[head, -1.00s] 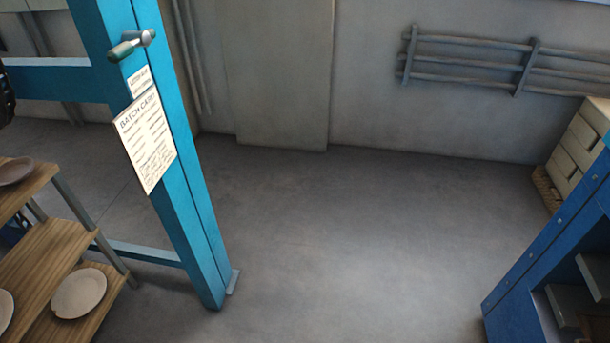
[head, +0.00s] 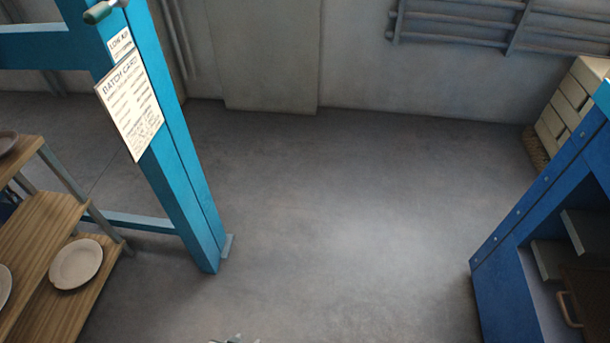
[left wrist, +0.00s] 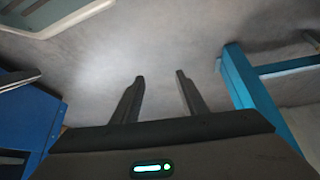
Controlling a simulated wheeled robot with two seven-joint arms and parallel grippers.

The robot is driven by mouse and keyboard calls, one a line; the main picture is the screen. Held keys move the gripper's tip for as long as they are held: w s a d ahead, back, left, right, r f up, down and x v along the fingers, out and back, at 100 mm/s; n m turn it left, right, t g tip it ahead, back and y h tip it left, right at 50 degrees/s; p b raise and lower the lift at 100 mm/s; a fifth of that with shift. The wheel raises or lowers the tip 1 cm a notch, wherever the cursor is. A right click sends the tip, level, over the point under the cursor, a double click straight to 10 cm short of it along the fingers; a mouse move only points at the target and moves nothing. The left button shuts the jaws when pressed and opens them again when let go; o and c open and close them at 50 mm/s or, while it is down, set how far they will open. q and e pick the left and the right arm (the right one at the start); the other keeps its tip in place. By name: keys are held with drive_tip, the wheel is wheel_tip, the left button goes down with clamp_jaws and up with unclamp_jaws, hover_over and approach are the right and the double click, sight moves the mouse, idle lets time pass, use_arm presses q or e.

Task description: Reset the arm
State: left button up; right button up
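My left gripper (left wrist: 160,78) shows in the left wrist view with its two dark fingers spread apart and nothing between them. My right gripper is not in any view.
A blue post (head: 150,130) with a batch card (head: 130,105) stands at left. Wooden shelves (head: 45,225) hold pale plates (head: 76,263). A dark blue cabinet (head: 505,295) stands at right, pale stacked blocks (head: 565,105) behind it. The floor (head: 340,220) between is clear.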

use_arm(q)
drive_tip(key=s+d+f+t, duration=0.1)
drive_tip(key=s+f, duration=0.2)
drive_tip(key=f, duration=0.7)
drive_tip(key=shift+s+d+f+t+h, duration=0.15)
drive_tip(key=shift+d+f+t+h, duration=0.15)
drive_tip(key=shift+d+f+h, duration=0.1)
drive_tip(key=shift+a, duration=0.1)
drive_tip(key=shift+c, duration=1.1)
